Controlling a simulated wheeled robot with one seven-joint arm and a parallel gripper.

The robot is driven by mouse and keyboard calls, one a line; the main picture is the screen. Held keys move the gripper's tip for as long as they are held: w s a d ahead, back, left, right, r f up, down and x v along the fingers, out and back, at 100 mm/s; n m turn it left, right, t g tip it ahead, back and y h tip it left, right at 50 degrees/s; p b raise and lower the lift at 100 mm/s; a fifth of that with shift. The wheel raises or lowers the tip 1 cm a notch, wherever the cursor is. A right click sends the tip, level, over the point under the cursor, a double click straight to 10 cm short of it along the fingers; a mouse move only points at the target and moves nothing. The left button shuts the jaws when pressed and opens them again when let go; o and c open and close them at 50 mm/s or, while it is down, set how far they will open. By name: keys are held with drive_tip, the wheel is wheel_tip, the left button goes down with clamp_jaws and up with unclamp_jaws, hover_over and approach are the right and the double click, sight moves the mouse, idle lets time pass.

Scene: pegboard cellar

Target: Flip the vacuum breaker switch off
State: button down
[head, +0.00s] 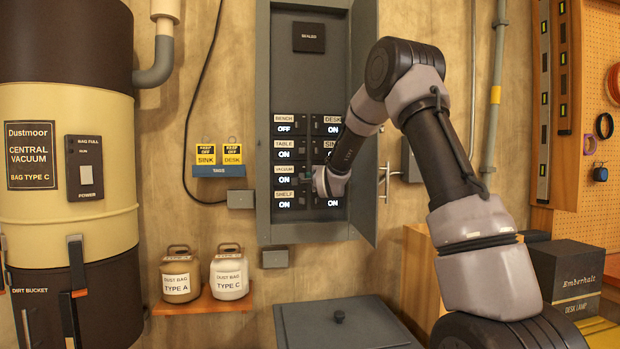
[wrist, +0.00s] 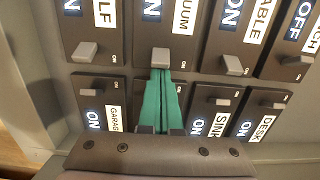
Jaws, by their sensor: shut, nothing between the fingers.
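The vacuum breaker (head: 285,191) is in the left column of the open grey panel, third down, with its display reading ON. In the wrist view its pale lever (wrist: 160,55) sits at the same end of its plate as the levers of the breakers reading ON on either side. My gripper (head: 310,181) is at the panel, just right of the vacuum breaker in the head view. In the wrist view its teal fingers (wrist: 160,73) are shut and empty, their tips right at the vacuum lever's edge. I cannot tell whether they touch it. The fingers hide part of the breaker row below.
The shelf breaker (wrist: 85,52) and table breaker (wrist: 233,65) flank the vacuum one closely, both ON. The bench breaker (head: 285,124) reads OFF. The garage (wrist: 103,100) and sink (wrist: 217,102) breakers lie beside my fingers. The panel door (head: 364,200) stands open at right.

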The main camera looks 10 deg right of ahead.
drive_tip(key=shift+s+a+m+h, duration=0.15)
drive_tip(key=shift+a+m+h, duration=0.1)
drive_tip(key=shift+m+h, duration=0.4)
drive_tip(key=shift+s+a+m+h, duration=0.15)
drive_tip(key=shift+a+m+h, duration=0.15)
drive_tip(key=shift+h, duration=0.55)
drive_tip(key=shift+a, duration=0.1)
drive_tip(key=shift+s+a, duration=0.2)
drive_tip(key=shift+a, duration=0.4)
drive_tip(key=shift+d, duration=0.1)
